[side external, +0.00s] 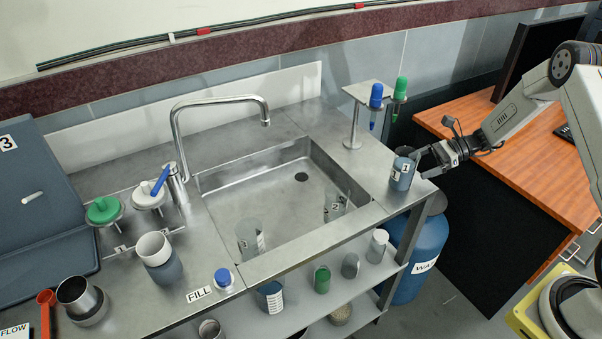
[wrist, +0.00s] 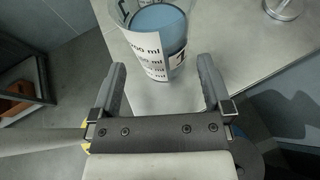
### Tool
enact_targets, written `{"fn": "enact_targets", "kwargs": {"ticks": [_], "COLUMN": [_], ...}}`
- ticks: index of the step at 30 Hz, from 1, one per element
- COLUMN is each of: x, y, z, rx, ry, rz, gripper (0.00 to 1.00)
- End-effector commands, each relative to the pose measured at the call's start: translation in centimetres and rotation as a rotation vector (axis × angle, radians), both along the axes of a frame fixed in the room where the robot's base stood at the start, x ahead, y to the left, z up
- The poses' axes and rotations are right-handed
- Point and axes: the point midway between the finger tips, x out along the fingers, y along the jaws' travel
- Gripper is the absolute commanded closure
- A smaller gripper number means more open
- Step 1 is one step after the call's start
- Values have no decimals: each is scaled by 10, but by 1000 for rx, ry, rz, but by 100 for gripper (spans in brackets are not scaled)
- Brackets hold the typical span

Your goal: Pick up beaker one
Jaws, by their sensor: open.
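A beaker (side external: 401,174) with blue liquid stands upright at the right front corner of the steel counter, and its label reads 1. In the wrist view the beaker (wrist: 157,40) shows a white volume scale and lies just beyond my fingertips, centred between them. My gripper (side external: 424,161) reaches in from the right, close beside the beaker. In the wrist view my gripper (wrist: 162,75) is open, one finger on each side, with nothing held between them. The beaker's top is cut off in the wrist view.
A stand (side external: 353,125) holding blue-capped and green-capped tubes is behind the beaker. The sink (side external: 225,180) to the left holds two clear beakers, one labelled 2. A wooden desk (side external: 520,150) is behind my arm. A blue tank (side external: 424,250) stands below the counter's right edge.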

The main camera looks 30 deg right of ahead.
Motion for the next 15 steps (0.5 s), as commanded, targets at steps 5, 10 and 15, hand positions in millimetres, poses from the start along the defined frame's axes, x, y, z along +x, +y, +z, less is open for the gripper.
{"fn": "enact_targets", "kwargs": {"ticks": [5,10,15], "x": [7,14,17], "y": [17,33,40], "z": [-7,-14,-17], "rx": [0,0,-1], "ry": [2,1,1], "rz": [2,3,2], "gripper": [0,0,0]}}
